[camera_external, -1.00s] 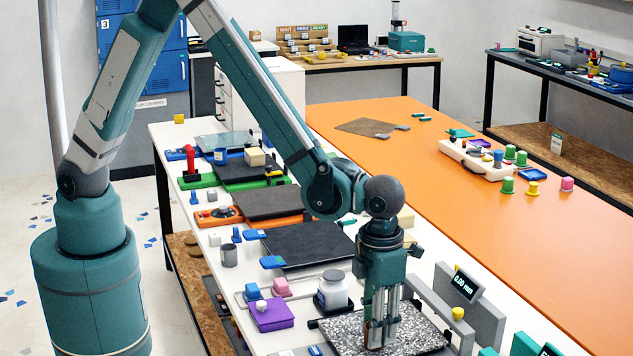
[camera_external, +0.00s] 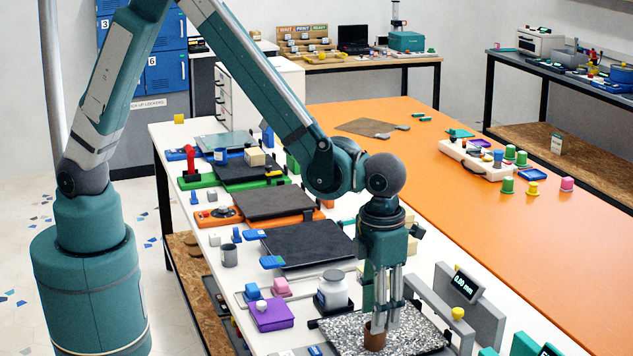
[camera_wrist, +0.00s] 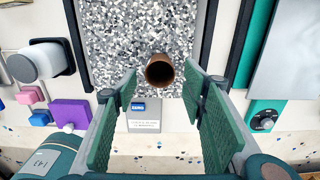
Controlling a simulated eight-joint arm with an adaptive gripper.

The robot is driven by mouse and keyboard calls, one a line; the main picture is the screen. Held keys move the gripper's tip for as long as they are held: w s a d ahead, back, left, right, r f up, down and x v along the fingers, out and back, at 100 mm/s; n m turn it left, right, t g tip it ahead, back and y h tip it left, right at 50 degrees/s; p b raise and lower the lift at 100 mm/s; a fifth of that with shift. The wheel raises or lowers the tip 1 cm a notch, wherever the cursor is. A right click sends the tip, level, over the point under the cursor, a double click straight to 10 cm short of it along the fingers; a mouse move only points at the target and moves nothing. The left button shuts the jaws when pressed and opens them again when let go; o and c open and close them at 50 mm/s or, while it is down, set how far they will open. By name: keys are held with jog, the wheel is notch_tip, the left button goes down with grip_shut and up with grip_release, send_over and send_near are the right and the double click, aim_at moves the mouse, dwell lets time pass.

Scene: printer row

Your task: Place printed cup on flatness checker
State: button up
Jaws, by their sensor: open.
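A brown printed cup (camera_external: 374,337) stands upright on the speckled granite plate (camera_external: 412,330), which I take to be the flatness checker. In the wrist view, the cup (camera_wrist: 159,72) is seen from above, its dark round mouth facing the camera, near the front edge of the speckled plate (camera_wrist: 135,32). My gripper (camera_external: 384,318) is open and empty just above the cup. In the wrist view, its two green-padded fingers (camera_wrist: 160,90) lie left and right of the cup, with clear gaps to it.
A grey display reading 0.00 mm (camera_external: 464,285) stands right of the plate. A white jar (camera_external: 333,290) and a purple block (camera_external: 272,315) are to its left. Black plates (camera_external: 305,244) lie farther back. The orange table (camera_external: 470,215) has much free room.

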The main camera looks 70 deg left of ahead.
notch_tip(320, 180, up, 8)
dwell(0.5)
dwell(0.5)
jog(key=a+r+n+t, duration=0.1)
jog(key=a+r+n, duration=0.45)
jog(key=a, duration=0.35)
jog(key=a+r+n+t+h, duration=0.1)
jog(key=a+r+n, duration=0.45)
jog(key=a, duration=0.35)
jog(key=a+r+n+t, duration=0.1)
jog(key=a+r+n, duration=0.4)
jog(key=a, duration=0.5)
jog(key=s+a+n+t, duration=0.2)
jog(key=s+a+n, duration=0.5)
jog(key=a+n, duration=0.3)
jog(key=s+a+r+n+t+y, duration=0.1)
jog(key=s+a+n+t, duration=0.1)
jog(key=s+a+n, duration=0.5)
jog(key=shift+s+a+r+n, duration=0.15)
jog(key=shift+a+r+n, duration=0.15)
jog(key=shift+a+n, duration=1.7)
